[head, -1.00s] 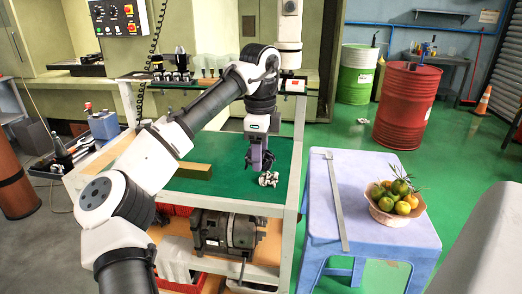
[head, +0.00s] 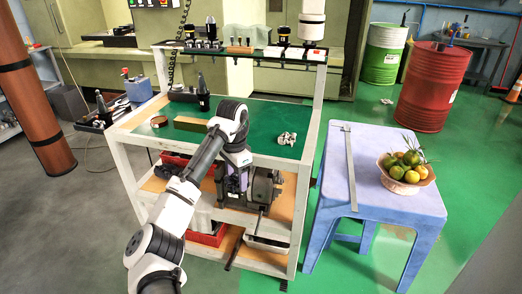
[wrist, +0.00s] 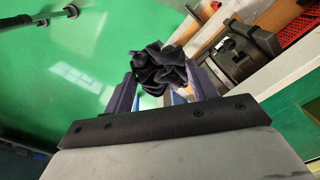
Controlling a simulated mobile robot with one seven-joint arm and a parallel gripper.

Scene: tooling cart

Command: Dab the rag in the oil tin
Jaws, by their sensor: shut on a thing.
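My gripper (head: 239,182) is in front of the cart's front edge, pointing down, lower than the green top. In the wrist view my gripper (wrist: 162,85) is shut on a dark, crumpled rag (wrist: 160,68) that bulges between the fingers. The rag cannot be made out in the head view. A low, round tin (head: 158,121) with a brownish inside stands on the left of the green top, apparently the oil tin. It is well away from the gripper and is not recognisable in the wrist view.
On the cart top (head: 250,112) are a brass-coloured block (head: 192,124), a dark tool holder (head: 202,94) and a crumpled metallic piece (head: 287,138). A vise (head: 262,188) sits on the shelf below. A blue table (head: 365,150) with a fruit bowl (head: 405,185) stands to the right.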

